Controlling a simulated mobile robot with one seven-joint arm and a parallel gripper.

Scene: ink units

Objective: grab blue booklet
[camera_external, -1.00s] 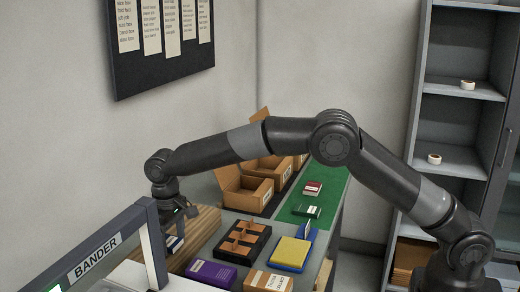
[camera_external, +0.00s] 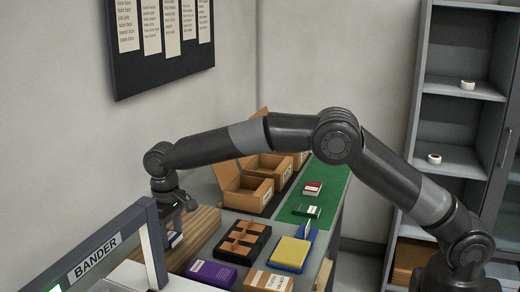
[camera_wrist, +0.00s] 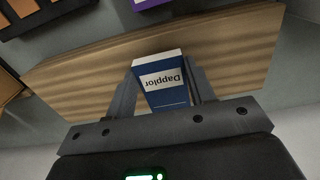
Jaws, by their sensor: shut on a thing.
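The blue booklet (camera_wrist: 163,84) has a white label reading "Dapplor" and stands over a striped wooden board (camera_wrist: 235,50). In the wrist view my gripper (camera_wrist: 162,88) has one finger on each side of the booklet and is shut on it. In the external view my gripper (camera_external: 178,208) points down at the wooden board (camera_external: 203,228) at the left of the bench. Only a small part of the booklet (camera_external: 175,239) shows there, below the gripper. I cannot tell whether the booklet touches the board.
A dark divided tray (camera_external: 243,242), a purple box (camera_external: 211,273), a tan box (camera_external: 268,281) and a yellow pad on a blue one (camera_external: 290,253) lie to the right. Open cardboard boxes (camera_external: 248,190) stand behind. The "BANDER" frame (camera_external: 95,257) stands close at front left.

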